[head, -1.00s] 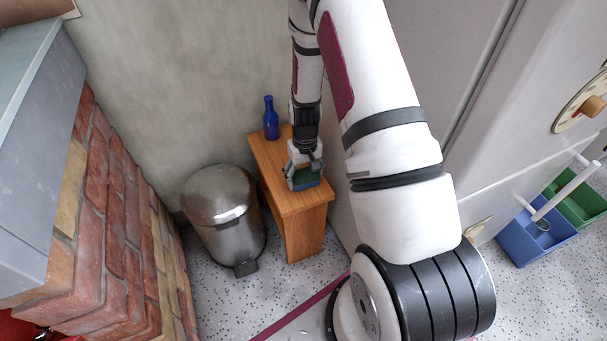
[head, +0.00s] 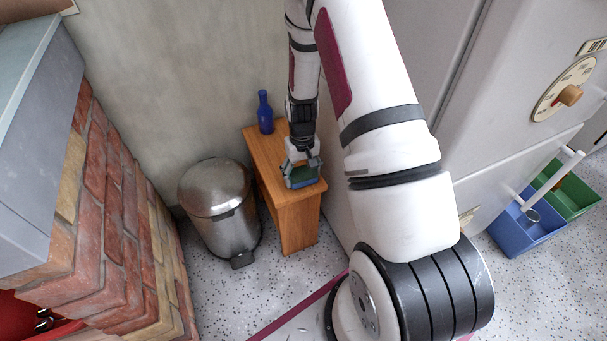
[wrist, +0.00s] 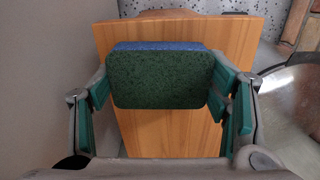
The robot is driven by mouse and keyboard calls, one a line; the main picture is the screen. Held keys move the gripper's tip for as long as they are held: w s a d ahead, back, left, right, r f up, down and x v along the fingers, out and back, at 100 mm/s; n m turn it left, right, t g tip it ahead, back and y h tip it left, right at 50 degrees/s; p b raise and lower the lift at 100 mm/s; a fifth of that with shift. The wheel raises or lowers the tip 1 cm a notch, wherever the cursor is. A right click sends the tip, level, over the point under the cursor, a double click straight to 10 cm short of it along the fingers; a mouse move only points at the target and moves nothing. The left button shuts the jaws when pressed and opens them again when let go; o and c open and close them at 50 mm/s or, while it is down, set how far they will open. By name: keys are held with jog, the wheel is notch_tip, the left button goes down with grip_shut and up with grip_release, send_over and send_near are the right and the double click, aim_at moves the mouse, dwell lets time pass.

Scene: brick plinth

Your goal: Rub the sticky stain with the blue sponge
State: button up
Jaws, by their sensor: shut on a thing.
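The blue sponge (head: 303,182) has a dark green scouring face; in the wrist view the green face (wrist: 158,80) is toward the camera, with a blue strip along its far edge. My gripper (head: 302,172) is shut on the sponge, its fingers on the sponge's two sides, over the front part of the wooden stand (head: 262,155). The wood top also shows around the sponge in the wrist view (wrist: 165,135). I cannot tell whether the sponge touches the wood. No stain shows on the visible wood; the part under the sponge is hidden.
A blue bottle (head: 265,114) stands at the back of the wooden stand. A steel pedal bin (head: 220,210) is left of it, and a brick plinth (head: 110,220) further left. A white cabinet with a dial (head: 563,90) and a blue-green caddy (head: 530,225) are on the right.

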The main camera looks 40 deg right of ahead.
jog(key=shift+r+p, duration=1.95)
jog(key=shift+r, duration=1.55)
